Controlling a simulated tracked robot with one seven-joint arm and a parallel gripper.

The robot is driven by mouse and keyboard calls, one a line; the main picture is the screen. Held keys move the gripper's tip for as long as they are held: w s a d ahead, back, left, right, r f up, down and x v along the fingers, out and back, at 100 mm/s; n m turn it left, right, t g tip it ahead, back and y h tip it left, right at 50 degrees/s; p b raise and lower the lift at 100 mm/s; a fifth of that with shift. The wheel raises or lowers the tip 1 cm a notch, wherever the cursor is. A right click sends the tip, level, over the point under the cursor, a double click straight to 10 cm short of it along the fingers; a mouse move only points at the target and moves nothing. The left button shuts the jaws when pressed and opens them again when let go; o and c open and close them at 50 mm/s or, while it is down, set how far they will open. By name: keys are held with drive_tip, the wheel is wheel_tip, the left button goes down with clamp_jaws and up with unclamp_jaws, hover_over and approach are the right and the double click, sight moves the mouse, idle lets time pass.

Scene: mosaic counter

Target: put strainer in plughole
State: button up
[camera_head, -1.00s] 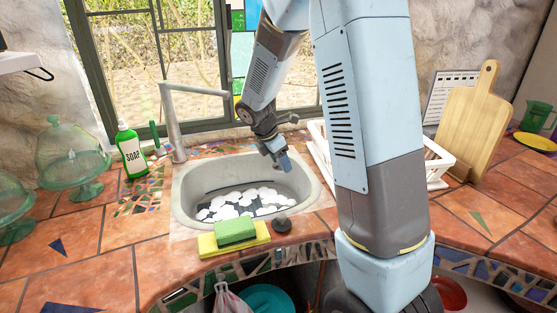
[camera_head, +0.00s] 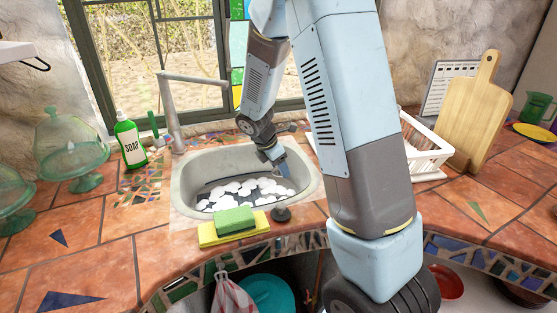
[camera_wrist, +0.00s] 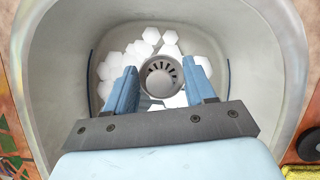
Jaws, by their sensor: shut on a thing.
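The strainer (camera_wrist: 161,76) is a round grey cup with dark slots, seen from above between my two blue fingers in the wrist view. My gripper (camera_wrist: 161,88) is shut on it, one finger at each side. In the head view my gripper (camera_head: 284,169) points down inside the sink (camera_head: 184,188), toward its right back part. The strainer cannot be made out there. The plughole is not distinguishable in either view; the strainer and fingers cover part of the sink floor. I cannot tell the strainer's height above the floor.
White hexagonal patches (camera_head: 235,190) cover the sink floor. A green sponge (camera_head: 234,220) on a yellow cloth (camera_head: 206,235) and a dark stopper (camera_head: 281,214) lie at the front edge. The tap (camera_head: 172,110) and soap bottle (camera_head: 130,142) stand behind left; a dish rack (camera_head: 428,160) stands right.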

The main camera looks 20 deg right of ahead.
drive_tip(key=shift+f, duration=6.15)
drive_tip(key=shift+r, duration=0.1)
drive_tip(key=shift+f, duration=0.5)
